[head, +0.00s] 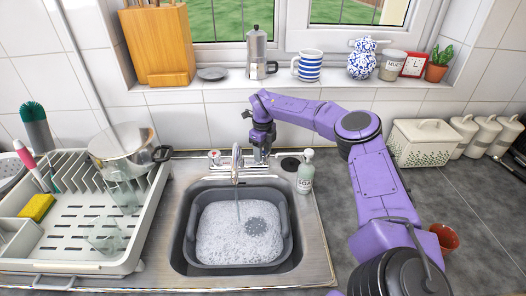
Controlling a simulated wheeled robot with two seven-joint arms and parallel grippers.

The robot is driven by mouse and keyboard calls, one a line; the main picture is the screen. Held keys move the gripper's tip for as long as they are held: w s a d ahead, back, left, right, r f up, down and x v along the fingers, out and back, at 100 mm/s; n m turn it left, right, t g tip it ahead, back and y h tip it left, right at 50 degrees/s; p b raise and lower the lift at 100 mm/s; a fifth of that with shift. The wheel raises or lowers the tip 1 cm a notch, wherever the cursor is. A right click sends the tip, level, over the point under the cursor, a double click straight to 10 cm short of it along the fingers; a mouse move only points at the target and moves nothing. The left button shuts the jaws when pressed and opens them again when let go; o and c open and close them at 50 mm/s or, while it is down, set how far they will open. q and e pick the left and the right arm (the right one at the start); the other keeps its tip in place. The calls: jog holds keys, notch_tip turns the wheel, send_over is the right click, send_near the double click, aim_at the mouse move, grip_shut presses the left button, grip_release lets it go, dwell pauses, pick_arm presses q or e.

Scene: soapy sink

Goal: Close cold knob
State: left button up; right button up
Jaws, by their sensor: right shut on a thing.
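The tap (236,160) stands at the back of the sink, and a thin stream of water falls from its spout into the basin. A knob with a red mark (214,158) is on the tap's left side. My right gripper (261,153) points down at the tap's right side and is shut on the cold knob there. The gripper mostly hides that knob, so its turn cannot be seen. My left gripper is not in view.
A grey basin (189,247) full of suds sits in the sink. A soap bottle (305,172) stands just right of the gripper. A dish rack (140,225) with a pot (122,145) is at left.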

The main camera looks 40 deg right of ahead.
jog(key=m+b, duration=0.1)
jog(key=b, duration=0.1)
jog(key=m+b, duration=0.1)
jog(key=shift+f+m+b, duration=0.3)
jog(key=shift+m+b, duration=0.05)
jog(key=shift+m, duration=0.05)
jog(key=m+b, duration=0.2)
jog(key=shift+m+b, duration=0.4)
jog(key=shift+r+m+b, duration=0.2)
jog(key=shift+m+b, duration=0.55)
jog(key=shift+m, duration=0.15)
jog(key=o, duration=1)
jog(key=shift+o, duration=0.2)
jog(key=shift+r, duration=0.1)
